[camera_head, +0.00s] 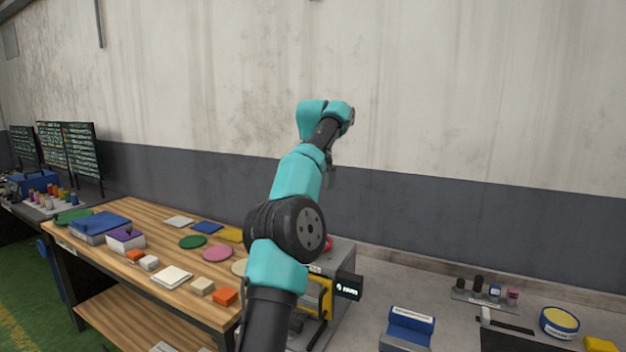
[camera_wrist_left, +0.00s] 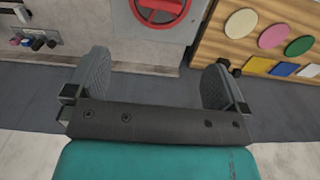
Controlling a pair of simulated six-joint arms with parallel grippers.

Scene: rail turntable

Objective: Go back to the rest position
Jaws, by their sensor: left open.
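My left arm rises from the bottom middle of the head view, teal and black, with its upper end in front of the wall. The left gripper (camera_head: 331,172) is small and partly hidden by the wrist there. In the left wrist view the left gripper (camera_wrist_left: 153,80) has its two dark fingers wide apart. Nothing is between them, and it is raised above the work surfaces. My right gripper is in neither view.
A wooden table (camera_head: 140,210) with coloured discs, squares and boxes stands at the left. A grey machine with a red handwheel (camera_wrist_left: 160,8) stands behind my arm. A blue block (camera_head: 408,325) and a round yellow-topped tin (camera_head: 559,322) are at the right. Space around the raised gripper looks clear.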

